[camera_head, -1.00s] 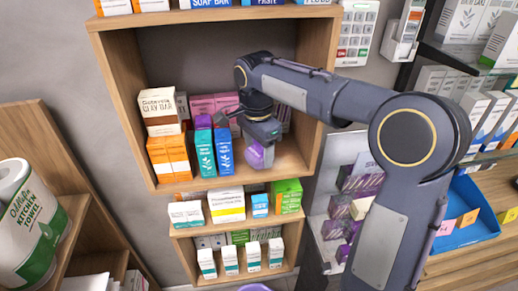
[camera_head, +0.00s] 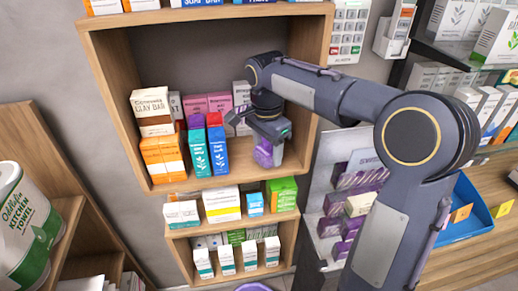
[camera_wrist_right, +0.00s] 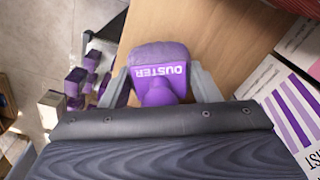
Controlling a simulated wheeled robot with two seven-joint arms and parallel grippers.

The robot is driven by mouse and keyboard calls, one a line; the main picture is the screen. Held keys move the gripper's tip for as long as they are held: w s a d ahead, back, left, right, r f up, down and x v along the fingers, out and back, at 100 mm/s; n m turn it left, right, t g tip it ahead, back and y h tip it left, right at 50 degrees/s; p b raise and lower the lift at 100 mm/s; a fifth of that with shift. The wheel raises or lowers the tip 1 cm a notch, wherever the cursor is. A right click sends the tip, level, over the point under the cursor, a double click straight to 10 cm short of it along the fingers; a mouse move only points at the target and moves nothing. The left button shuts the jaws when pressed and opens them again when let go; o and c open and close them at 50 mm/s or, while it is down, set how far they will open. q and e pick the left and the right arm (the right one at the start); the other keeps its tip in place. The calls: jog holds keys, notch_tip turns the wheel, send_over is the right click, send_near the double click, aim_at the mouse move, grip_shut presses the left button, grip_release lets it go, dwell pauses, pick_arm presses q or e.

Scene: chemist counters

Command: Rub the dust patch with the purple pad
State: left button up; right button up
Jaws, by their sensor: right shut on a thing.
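The purple pad (camera_head: 264,152), lettered "DUSTER" in the right wrist view (camera_wrist_right: 160,52), is held by my right gripper (camera_head: 272,139). In the wrist view the gripper's two fingers (camera_wrist_right: 160,88) are shut on the pad's purple grip, one on each side. The pad is over the wooden shelf board (camera_head: 245,176), near the right wall of the open cabinet. I cannot tell whether its face touches the wood. I cannot make out the dust patch in either view; the pad and arm hide part of the board. My left gripper is not in view.
Blue and teal boxes (camera_head: 217,150) stand just left of the pad. Pink and white boxes stand behind it. The cabinet's right wall (camera_head: 308,95) is close on the right. A lower shelf holds a white box (camera_head: 221,204). A blue tray (camera_head: 470,222) lies at right.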

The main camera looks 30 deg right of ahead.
aim_at(254, 163)
jog(key=shift+s+d+f, duration=0.1)
jog(key=shift+s+d, duration=0.15)
jog(key=shift+d, duration=0.65)
jog(key=shift+s+d+f, duration=0.1)
jog(key=shift+s+d, duration=0.1)
jog(key=shift+d, duration=0.7)
jog(key=shift+r+p, duration=0.2)
jog(key=shift+p, duration=0.15)
jog(key=shift+w+a, duration=0.15)
jog(key=shift+a, duration=0.45)
jog(key=shift+w+a+p, duration=0.15)
jog(key=shift+a+p, duration=0.05)
jog(key=shift+a, duration=0.35)
jog(key=shift+w+a+p, duration=0.15)
jog(key=shift+a, duration=0.4)
jog(key=shift+w+a+f+p, duration=0.15)
jog(key=shift+w+a+f, duration=0.05)
jog(key=shift+a, duration=0.75)
jog(key=shift+w+a+f+p, duration=0.15)
jog(key=shift+a, duration=0.8)
